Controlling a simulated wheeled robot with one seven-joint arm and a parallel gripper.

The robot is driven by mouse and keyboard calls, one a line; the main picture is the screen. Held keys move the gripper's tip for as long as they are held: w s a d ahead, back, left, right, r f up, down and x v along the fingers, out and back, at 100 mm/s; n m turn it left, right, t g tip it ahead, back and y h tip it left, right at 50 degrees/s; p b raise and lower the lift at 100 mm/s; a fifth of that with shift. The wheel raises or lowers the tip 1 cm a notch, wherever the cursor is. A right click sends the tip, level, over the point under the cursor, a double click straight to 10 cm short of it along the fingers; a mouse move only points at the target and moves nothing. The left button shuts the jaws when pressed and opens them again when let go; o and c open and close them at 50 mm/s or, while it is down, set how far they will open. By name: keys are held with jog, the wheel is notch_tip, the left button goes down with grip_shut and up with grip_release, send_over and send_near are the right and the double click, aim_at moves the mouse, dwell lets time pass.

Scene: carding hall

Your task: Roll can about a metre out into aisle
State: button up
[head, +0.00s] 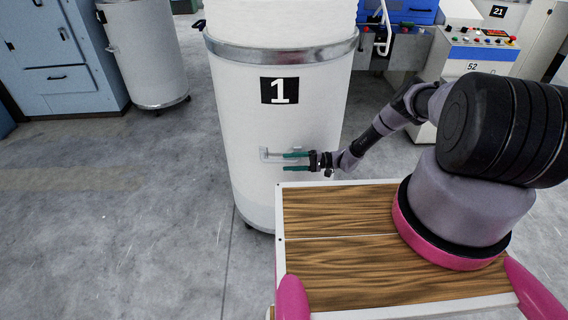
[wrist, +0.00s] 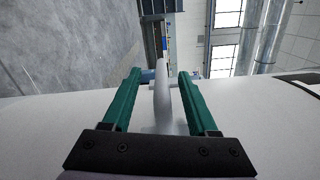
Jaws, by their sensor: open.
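The can (head: 240,135) is a tall white cylinder with a metal rim and a black plate marked 1. It stands upright on casters straight ahead of my base, with white material rising out of its top. A pale handle (head: 268,155) sticks out low on its near side. My gripper (head: 295,155) is at that handle with its green fingers pointing left. In the wrist view the handle (wrist: 162,95) stands between the two open fingers (wrist: 160,95), with a gap on either side. The can's wall (wrist: 60,120) fills the lower part of that view.
A second white can (head: 145,60) stands at the back left beside blue-grey cabinets (head: 62,60). A machine with a control panel (head: 480,50) is behind on the right. Bare concrete floor (head: 110,220) lies open to the left and front left.

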jog(key=d, duration=0.8)
